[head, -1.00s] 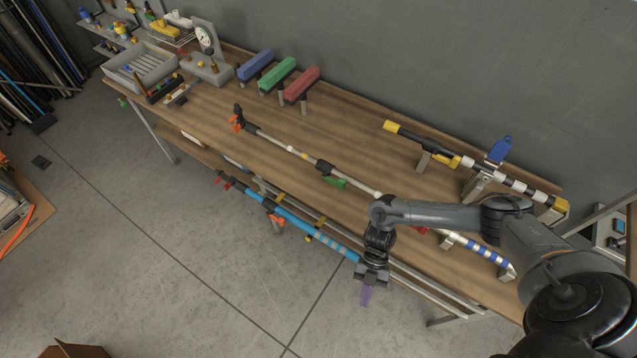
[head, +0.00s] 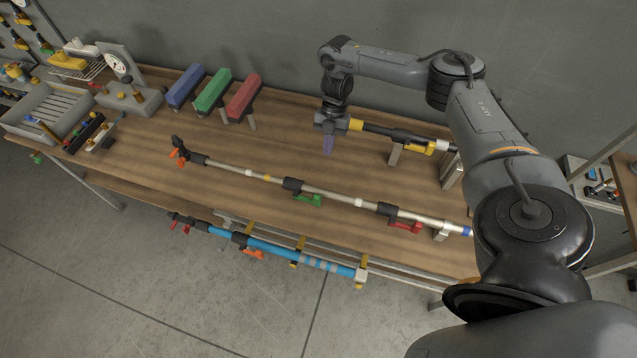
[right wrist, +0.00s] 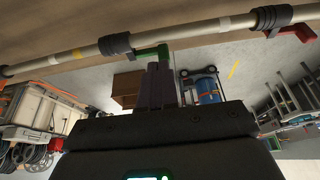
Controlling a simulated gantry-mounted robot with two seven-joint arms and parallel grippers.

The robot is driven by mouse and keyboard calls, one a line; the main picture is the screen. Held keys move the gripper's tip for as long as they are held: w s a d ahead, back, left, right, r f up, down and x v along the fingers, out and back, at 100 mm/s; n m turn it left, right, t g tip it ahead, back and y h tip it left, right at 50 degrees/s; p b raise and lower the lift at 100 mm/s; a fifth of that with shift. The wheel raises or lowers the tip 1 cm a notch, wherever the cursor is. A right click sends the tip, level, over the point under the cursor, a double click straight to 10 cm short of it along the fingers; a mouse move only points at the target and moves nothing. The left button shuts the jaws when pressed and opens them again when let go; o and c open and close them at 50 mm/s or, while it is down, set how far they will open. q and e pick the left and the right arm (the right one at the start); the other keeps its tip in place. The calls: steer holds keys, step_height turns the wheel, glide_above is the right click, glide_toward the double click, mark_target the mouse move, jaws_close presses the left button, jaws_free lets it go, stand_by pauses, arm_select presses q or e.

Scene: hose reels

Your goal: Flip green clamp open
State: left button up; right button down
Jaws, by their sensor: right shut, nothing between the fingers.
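The green clamp (head: 308,199) is a small green lever on a black collar around a long thin metal pole (head: 245,171) above the workbench. It sticks out on the front side of the pole. My right gripper (head: 328,145) is on the wall side of the pole, apart from it, with its purple-grey fingers shut and empty. In the right wrist view, the fingers (right wrist: 160,85) line up just below the green clamp (right wrist: 152,52), partly overlapping its lever in the picture. My left gripper is not in view.
A yellow-and-black pole (head: 383,131) lies at the back right, close to my gripper. A blue pole (head: 285,252) runs along the front. Blue, green and red blocks (head: 243,96) stand at the back left.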

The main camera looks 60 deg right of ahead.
steer(key=shift+w, duration=0.1)
stand_by(0.3)
steer(key=p, duration=0.3)
glide_toward(307, 198)
steer(key=s+d+f, duration=0.2)
steer(key=s+f, duration=0.1)
steer(key=shift+s+a+f, duration=0.1)
steer(key=shift+a, duration=0.4)
steer(key=shift+s+a+f, duration=0.1)
steer(key=shift+a, duration=0.35)
steer(key=shift+a, duration=0.1)
steer(key=shift+s+a+m+p, duration=0.15)
steer(key=shift+m+p, duration=0.25)
steer(key=shift+p, duration=0.1)
